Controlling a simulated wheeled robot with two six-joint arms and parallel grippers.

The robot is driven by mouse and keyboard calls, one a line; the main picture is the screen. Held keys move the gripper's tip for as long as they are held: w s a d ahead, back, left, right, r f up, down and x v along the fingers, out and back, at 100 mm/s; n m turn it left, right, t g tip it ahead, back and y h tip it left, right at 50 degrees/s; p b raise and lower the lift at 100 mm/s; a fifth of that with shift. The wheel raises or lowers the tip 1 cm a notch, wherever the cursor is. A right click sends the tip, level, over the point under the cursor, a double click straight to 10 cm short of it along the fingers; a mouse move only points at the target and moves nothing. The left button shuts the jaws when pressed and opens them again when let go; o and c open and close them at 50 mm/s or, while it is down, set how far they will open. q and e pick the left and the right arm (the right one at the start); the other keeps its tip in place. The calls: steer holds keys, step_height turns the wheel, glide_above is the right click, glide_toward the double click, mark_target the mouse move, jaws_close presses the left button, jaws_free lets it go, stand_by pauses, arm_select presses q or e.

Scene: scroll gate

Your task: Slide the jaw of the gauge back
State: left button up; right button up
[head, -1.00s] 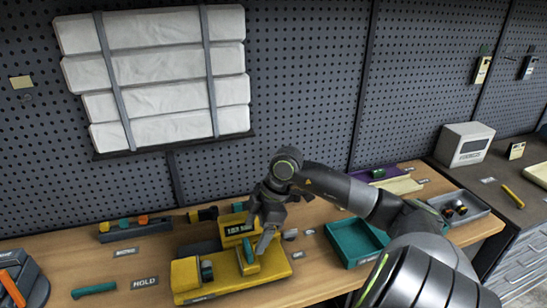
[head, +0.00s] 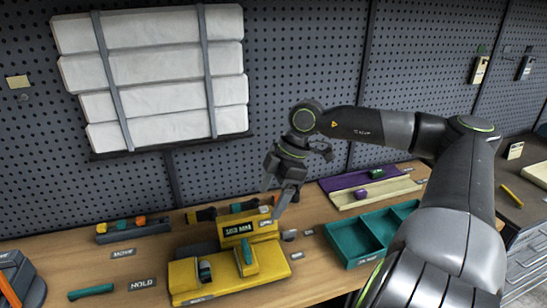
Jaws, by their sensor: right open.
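The yellow gauge (head: 228,272) sits on the workbench, with a dark display (head: 238,229) on its raised back part. A teal jaw (head: 247,256) stands on the gauge's base, towards its right side. A grey and teal piece (head: 205,271) stands to the left of the jaw, with a gap between them. My right gripper (head: 278,203) is open and empty, pointing down above and to the right of the jaw, apart from it. My left gripper is not in view.
A teal tray (head: 350,262) with compartments lies right of the gauge. Behind it are purple and cream strips (head: 345,182). A dark rack (head: 135,231) and a teal handle (head: 92,291) lie at left. A pegboard wall (head: 300,60) closes off the back.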

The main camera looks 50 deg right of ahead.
steer(key=shift+d+r, duration=0.1)
steer(key=shift+r, duration=0.4)
